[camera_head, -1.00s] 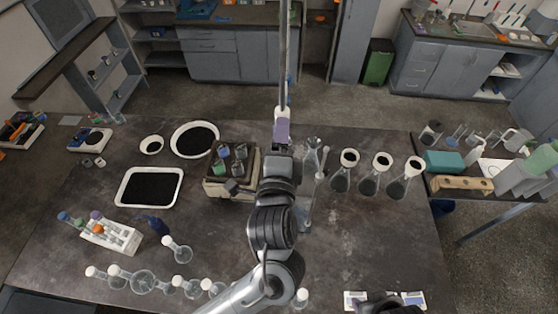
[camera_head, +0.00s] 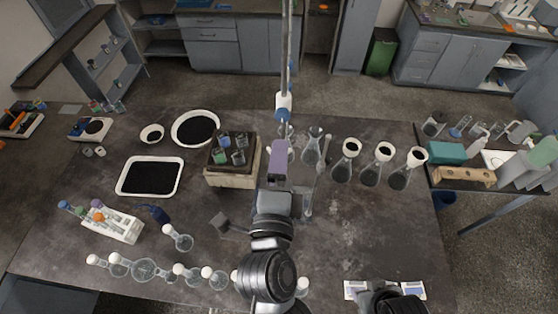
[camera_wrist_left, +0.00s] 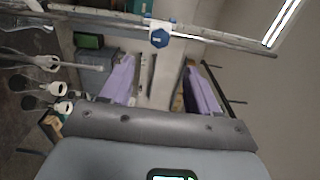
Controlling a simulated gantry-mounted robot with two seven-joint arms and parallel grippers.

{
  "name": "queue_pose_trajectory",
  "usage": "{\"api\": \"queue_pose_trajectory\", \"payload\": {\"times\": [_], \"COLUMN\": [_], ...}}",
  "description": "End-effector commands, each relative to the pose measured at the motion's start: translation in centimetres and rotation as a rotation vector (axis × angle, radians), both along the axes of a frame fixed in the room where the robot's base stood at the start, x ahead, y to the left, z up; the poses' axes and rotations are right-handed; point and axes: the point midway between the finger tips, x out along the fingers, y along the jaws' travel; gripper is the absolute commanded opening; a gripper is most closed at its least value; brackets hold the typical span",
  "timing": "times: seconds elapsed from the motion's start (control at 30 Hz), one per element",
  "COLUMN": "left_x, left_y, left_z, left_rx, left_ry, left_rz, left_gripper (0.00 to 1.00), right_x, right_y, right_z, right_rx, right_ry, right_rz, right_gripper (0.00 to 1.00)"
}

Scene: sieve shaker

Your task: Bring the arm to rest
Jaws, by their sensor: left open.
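My left gripper (camera_head: 280,158) is above the middle of the dark workbench (camera_head: 350,225), its arm coming up from the bottom edge. In the left wrist view its two purple fingers stand apart with nothing between them, so the gripper (camera_wrist_left: 162,88) is open and empty. In the head view it is just right of a box-shaped stand (camera_head: 232,178) with small square vessels on top, and overlaps the foot of the tall metal rod (camera_head: 285,60).
Several flasks with white rims (camera_head: 348,165) stand right of the gripper. A black-filled tray (camera_head: 150,176), a round dish (camera_head: 195,128) and a tube rack (camera_head: 112,225) are left. Round flasks (camera_head: 145,270) line the front left. Bare bench lies at centre right.

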Motion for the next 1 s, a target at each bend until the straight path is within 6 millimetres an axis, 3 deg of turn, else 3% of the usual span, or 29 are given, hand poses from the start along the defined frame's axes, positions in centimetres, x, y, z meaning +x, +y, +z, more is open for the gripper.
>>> {"api": "queue_pose_trajectory", "payload": {"times": [0.23,0.37,0.47,0.67,0.8,1.0], "left_x": [-0.1,-0.7,-1.1,-2.7,-5.6,-10.5], "left_y": [0.0,0.4,2.6,10.1,14.7,18.9], "left_z": [-0.6,-3.5,-7.4,-16.2,-22.1,-27.0], "left_rx": [0.0,0.006,0.011,0.04,-0.12,-0.426], "left_ry": [0.013,0.077,0.165,0.364,0.551,0.816], "left_rz": [0.0,0.007,0.056,0.13,0.129,0.215], "left_gripper": [0.61,0.61,0.61,0.61,0.61,0.61], "right_x": [0.0,0.0,0.0,0.0,0.0,0.0], "right_y": [0.0,0.0,0.0,-0.2,-0.2,-0.2], "right_z": [0.0,0.0,0.0,0.0,0.0,0.0], "right_rx": [0.001,0.001,0.0,-0.007,-0.01,-0.009], "right_ry": [0.0,-0.001,-0.001,-0.001,-0.001,0.0], "right_rz": [-0.001,-0.001,0.0,0.004,0.006,0.005], "right_gripper": [0.47,0.47,0.47,0.47,0.47,0.47]}}
